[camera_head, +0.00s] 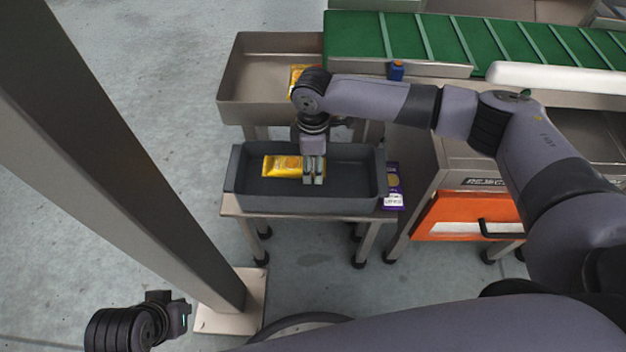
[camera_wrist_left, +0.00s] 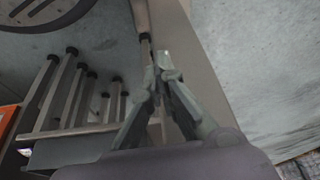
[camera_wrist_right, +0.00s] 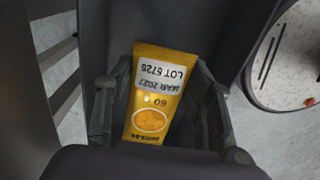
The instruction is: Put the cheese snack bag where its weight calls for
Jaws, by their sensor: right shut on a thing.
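A yellow snack bag (camera_head: 281,166) lies in the dark grey bin (camera_head: 305,204) on a stand. My right gripper (camera_head: 314,178) reaches down into the bin at the bag's right end and is shut on it. In the right wrist view the bag (camera_wrist_right: 158,95) sits between the fingers, with a white label reading LOT 5725, MAR 2027 and an orange oval picture. My left gripper (camera_head: 184,316) is empty at the lower left, away from the bin. In the left wrist view its fingers (camera_wrist_left: 160,68) meet at the tips.
A metal tray (camera_head: 262,112) behind the bin holds another yellow bag (camera_head: 297,75), partly hidden by my arm. A green conveyor (camera_head: 470,40) runs at the back right. An orange-fronted drawer (camera_head: 465,215) is below it. A purple pack (camera_head: 393,180) is beside the bin. A post (camera_head: 120,150) stands left.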

